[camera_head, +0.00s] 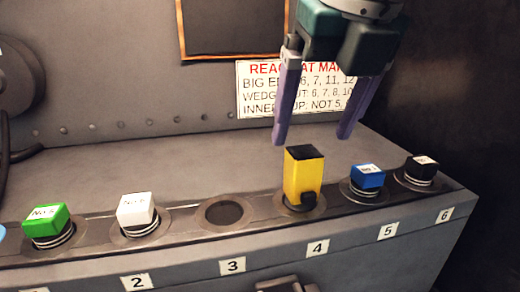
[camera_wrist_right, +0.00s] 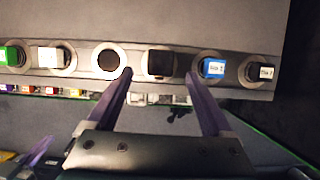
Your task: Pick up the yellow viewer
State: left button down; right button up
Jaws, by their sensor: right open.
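The yellow viewer (camera_head: 304,179) stands upright in the round seat above label 4 on the grey ledge. It is a tall yellow block with a black top and a dark round part low on its front. My right gripper (camera_head: 312,139) is open and empty above it, fingers pointing down, with the fingertips higher than the viewer's top. In the right wrist view, the viewer's dark top (camera_wrist_right: 160,63) lies between and just beyond the open fingers (camera_wrist_right: 158,75). I see no contact. My left gripper does not show in the head view.
Blue (camera_head: 367,177) and black (camera_head: 421,169) capped pieces stand to the right of the viewer. An empty round seat (camera_head: 226,213) is to its left, then white (camera_head: 137,210) and green (camera_head: 45,221) pieces. A wall with a sign (camera_head: 262,85) rises behind the ledge.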

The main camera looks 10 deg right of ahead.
aim_at(306, 152)
jog(key=shift+w+d+f, duration=0.2)
jog(key=shift+w, duration=0.1)
jog(key=x, duration=0.3)
jog(key=shift+a+f+p, duration=0.1)
jog(key=shift+f+p, duration=0.15)
jog(key=shift+p, duration=0.05)
jog(key=p+x, duration=0.1)
jog(key=x, duration=0.4)
jog(key=shift+a+f, duration=0.1)
jog(key=shift+f, duration=0.25)
grip_shut()
jog(key=shift+w+r, duration=0.1)
